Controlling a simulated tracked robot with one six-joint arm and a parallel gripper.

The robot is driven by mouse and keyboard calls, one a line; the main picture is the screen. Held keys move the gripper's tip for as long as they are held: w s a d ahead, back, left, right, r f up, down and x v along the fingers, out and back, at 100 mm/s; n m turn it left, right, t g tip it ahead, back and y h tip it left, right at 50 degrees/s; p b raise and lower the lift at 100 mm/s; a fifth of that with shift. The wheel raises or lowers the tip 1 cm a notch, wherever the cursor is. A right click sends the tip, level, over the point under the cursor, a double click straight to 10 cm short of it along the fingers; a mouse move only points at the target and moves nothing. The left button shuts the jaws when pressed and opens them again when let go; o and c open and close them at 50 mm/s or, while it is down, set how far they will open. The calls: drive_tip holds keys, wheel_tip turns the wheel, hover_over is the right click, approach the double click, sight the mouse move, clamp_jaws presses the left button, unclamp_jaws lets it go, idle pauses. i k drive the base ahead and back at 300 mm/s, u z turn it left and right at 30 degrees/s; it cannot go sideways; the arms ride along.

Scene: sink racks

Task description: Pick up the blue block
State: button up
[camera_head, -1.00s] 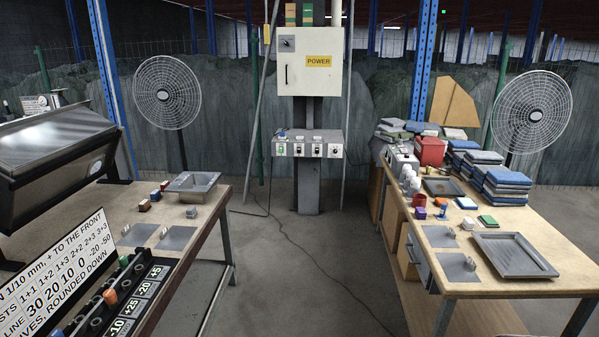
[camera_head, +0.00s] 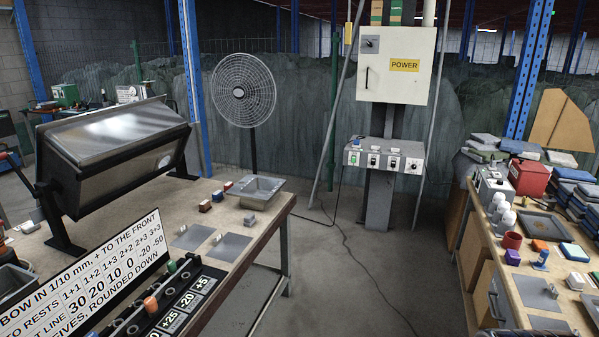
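Several small blocks stand in a row on the left table (camera_head: 110,215), left of a grey metal tray. The middle one, small and partly blue-looking (camera_head: 218,196), sits between a dark red block (camera_head: 205,206) and a reddish block (camera_head: 228,186); its exact colour is hard to tell. On the right table (camera_head: 500,285) a flat blue piece (camera_head: 574,252) lies near a small blue upright item (camera_head: 541,261) and a purple block (camera_head: 513,257). Which one is the task's blue block I cannot tell. My gripper is not in view.
The grey tray (camera_head: 255,191) sits at the left table's far corner, with metal plates (camera_head: 229,247) in front. A tilted metal box (camera_head: 115,150) and a sign (camera_head: 90,280) stand on the left table. Open floor (camera_head: 370,280) lies between the tables. A power cabinet (camera_head: 397,65) stands behind.

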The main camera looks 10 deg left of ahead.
sight(216, 197)
drive_tip(key=u, duration=0.55)
drive_tip(key=i, duration=1)
drive_tip(key=u, duration=0.55)
